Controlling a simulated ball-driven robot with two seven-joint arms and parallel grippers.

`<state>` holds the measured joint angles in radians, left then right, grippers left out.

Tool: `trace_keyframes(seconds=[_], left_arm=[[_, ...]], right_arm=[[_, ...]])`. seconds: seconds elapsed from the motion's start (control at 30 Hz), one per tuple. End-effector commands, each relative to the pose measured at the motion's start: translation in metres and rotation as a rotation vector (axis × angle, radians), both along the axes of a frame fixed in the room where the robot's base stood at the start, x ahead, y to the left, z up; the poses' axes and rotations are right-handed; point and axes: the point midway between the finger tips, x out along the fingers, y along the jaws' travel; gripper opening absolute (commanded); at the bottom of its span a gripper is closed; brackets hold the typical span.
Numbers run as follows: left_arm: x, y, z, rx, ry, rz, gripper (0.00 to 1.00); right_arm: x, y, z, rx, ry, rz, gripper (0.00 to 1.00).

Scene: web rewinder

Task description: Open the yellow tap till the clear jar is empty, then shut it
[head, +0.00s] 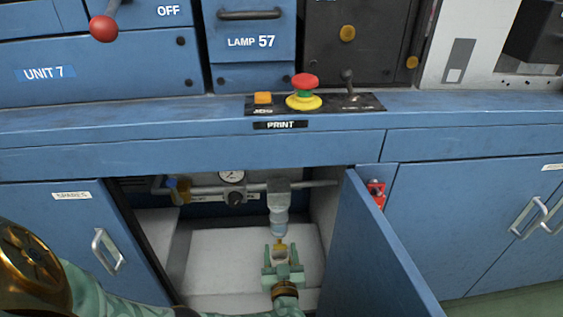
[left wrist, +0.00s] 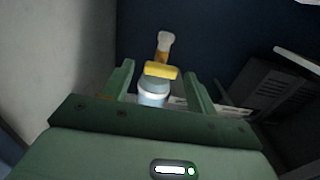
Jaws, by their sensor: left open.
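The clear jar (head: 279,226) hangs under a grey block inside the open cupboard. It looks pale bluish, and I cannot make out a liquid level. The yellow tap (head: 281,246) sits at the jar's lower end. My left gripper (head: 283,262) is open just below the jar, its fingers pointing into the cupboard. In the left wrist view the yellow tap (left wrist: 161,71) shows as a crosswise bar between the fingers of the left gripper (left wrist: 158,76), with gaps on both sides. The jar (left wrist: 153,92) shows there too, partly hidden by the gripper body. My right gripper is out of view.
A pipe with a round gauge (head: 232,177) runs across the back of the cupboard. The open blue door (head: 375,255) stands close to the right of my left gripper. The white cupboard floor (head: 220,260) is clear. The counter edge (head: 200,135) lies above the opening.

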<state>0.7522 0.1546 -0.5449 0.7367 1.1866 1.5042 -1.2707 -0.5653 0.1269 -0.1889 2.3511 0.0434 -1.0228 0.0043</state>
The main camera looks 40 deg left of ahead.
Motion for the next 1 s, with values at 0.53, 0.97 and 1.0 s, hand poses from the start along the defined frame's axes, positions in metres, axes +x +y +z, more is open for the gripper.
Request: trace_keyframes(seconds=[0.53,0.97,1.0], left_arm=[[-0.0007,-0.0005,-0.0004,-0.01,-0.01,0.001,0.14],[-0.0028,-0.0004,-0.0024,-0.172,-0.195,0.002,0.14],[-0.0029,-0.0004,-0.0024,-0.195,-0.223,0.002,0.14]], right_arm=[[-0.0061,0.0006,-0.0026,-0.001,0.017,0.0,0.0],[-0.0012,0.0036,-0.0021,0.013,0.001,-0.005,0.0],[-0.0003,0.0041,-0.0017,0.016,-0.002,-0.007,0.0]])
